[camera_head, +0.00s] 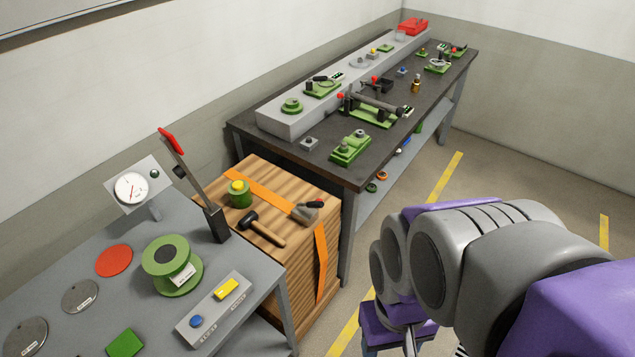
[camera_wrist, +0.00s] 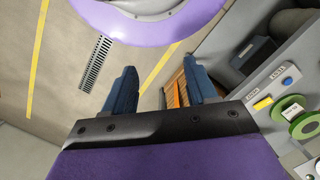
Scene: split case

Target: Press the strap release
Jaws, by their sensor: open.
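A striped wooden case (camera_head: 280,270) stands between two benches, with orange strap (camera_head: 321,262) over its top and down its side. On its top are a green cylinder with a yellow cap (camera_head: 239,192), a dark-headed mallet (camera_head: 262,229), and a grey piece with a dark and red part (camera_head: 307,212) beside the strap. I cannot tell which part is the strap release. In the wrist view, my gripper (camera_wrist: 161,88) is open and empty, its blue fingers wide apart. Part of the case (camera_wrist: 178,90) shows beyond, near the right finger. The head view hides the fingertips behind my arm.
The near grey bench (camera_head: 150,240) carries a gauge (camera_head: 131,187), an upright red-handled lever (camera_head: 190,180), a green spool (camera_head: 172,265) and a panel with yellow and blue buttons (camera_head: 213,307). A long dark bench (camera_head: 330,160) holds green fixtures. The floor at right is clear.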

